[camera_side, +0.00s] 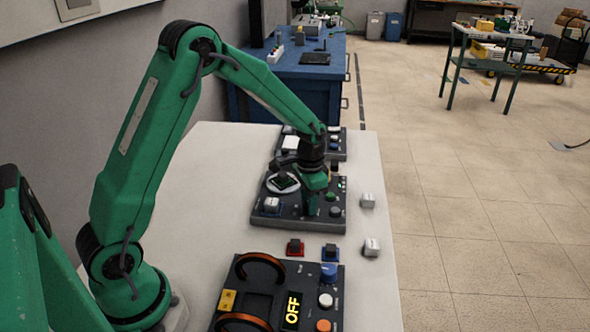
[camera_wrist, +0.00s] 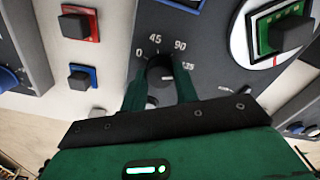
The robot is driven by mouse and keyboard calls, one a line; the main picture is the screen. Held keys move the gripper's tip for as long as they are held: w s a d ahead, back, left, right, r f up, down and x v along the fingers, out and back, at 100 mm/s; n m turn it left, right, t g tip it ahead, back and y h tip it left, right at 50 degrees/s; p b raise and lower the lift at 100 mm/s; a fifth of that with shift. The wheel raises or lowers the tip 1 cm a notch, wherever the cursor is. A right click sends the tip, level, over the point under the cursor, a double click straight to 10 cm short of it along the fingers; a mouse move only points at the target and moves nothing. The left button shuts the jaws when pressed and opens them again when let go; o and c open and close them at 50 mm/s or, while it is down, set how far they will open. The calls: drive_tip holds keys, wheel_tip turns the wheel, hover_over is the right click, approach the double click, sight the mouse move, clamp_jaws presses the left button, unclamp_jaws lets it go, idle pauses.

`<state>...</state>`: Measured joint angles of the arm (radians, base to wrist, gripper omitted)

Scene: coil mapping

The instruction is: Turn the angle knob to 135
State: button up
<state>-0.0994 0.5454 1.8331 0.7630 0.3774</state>
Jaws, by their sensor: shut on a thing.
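The angle knob (camera_wrist: 160,72) is a dark round knob on the dark panel (camera_wrist: 215,50). Printed marks 0, 45, 90 and 135 arc around it, with 135 partly covered by my right finger's side. My gripper (camera_wrist: 161,82) is shut on the knob, one green finger on each side. A small light mark shows on the knob, but I cannot tell surely which number it points to. In the side view my gripper (camera_side: 311,208) reaches straight down onto the middle panel (camera_side: 295,214), and it hides the knob there.
The panel also carries a white round dial with a green-and-black square piece (camera_side: 283,181). A red-based button (camera_side: 295,248) and a blue-based button (camera_side: 330,252) sit between the panels. The front panel (camera_side: 262,284) has orange-brown rings and reads OFF. White cubes (camera_side: 368,200) stand at right.

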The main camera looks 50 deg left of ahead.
drive_tip(key=o, duration=1)
wheel_tip(320, 180, up, 7)
drive_tip(key=shift+r, duration=0.4)
drive_tip(key=shift+r, duration=0.1)
